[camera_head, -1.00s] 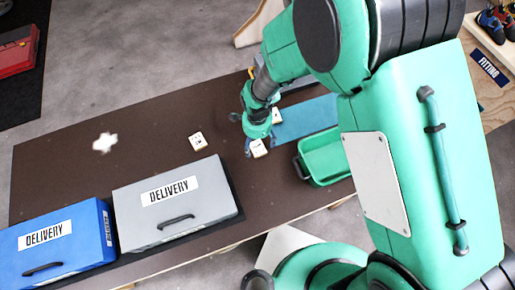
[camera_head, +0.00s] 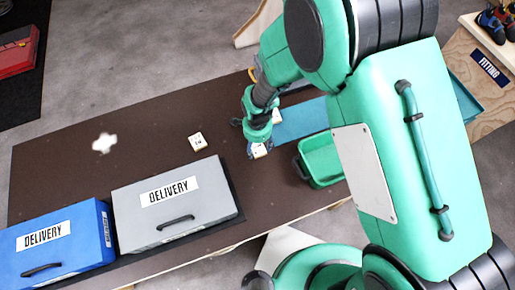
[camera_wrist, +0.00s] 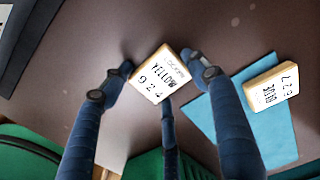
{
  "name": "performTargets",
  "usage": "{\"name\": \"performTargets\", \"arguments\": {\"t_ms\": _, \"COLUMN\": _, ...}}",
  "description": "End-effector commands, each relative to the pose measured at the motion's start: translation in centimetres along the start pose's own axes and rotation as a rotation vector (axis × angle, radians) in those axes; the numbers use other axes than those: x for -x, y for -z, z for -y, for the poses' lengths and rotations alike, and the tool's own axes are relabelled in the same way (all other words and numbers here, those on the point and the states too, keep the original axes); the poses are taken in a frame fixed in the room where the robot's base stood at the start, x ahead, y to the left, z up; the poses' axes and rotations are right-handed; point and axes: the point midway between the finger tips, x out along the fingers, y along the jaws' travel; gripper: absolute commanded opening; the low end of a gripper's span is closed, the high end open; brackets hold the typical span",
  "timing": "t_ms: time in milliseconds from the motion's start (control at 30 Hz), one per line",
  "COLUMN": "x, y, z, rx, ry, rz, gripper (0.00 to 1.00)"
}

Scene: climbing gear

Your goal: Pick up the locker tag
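A pale yellow-edged locker tag (camera_wrist: 160,75) reading "YELLOW 924" lies between the fingertips of my gripper (camera_wrist: 160,72). Its blue fingertips come up against the tag's left, right and near edges, so my gripper looks shut on it. In the head view the tag (camera_head: 259,150) shows under my gripper (camera_head: 260,146), low at the brown table, beside the blue mat. Whether it is lifted at all cannot be told. A second tag (camera_wrist: 271,88), seemingly reading "RED 627", lies on the blue mat in the wrist view. A third tag (camera_head: 197,141) lies on bare table to the left.
The blue mat (camera_head: 305,118) lies right of my gripper. A green tub (camera_head: 320,160) stands close at the lower right. A grey delivery box (camera_head: 200,205) and a blue delivery box (camera_head: 60,260) stand at the front left. The table's left middle is mostly free.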

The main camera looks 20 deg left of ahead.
Motion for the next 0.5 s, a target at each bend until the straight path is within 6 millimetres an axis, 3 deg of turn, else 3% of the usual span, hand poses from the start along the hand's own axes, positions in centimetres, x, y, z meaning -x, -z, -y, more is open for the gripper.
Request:
{"name": "performTargets", "arguments": {"t_ms": 33, "x": 0.00, "y": 0.00, "z": 0.00, "rx": 0.000, "ry": 0.000, "rz": 0.000, "gripper": 0.44}}
{"name": "performTargets", "arguments": {"t_ms": 100, "x": 0.00, "y": 0.00, "z": 0.00, "rx": 0.000, "ry": 0.000, "rz": 0.000, "gripper": 0.31}}
{"name": "performTargets", "arguments": {"t_ms": 500, "x": 0.09, "y": 0.00, "z": 0.00, "rx": 0.000, "ry": 0.000, "rz": 0.000, "gripper": 0.31}}
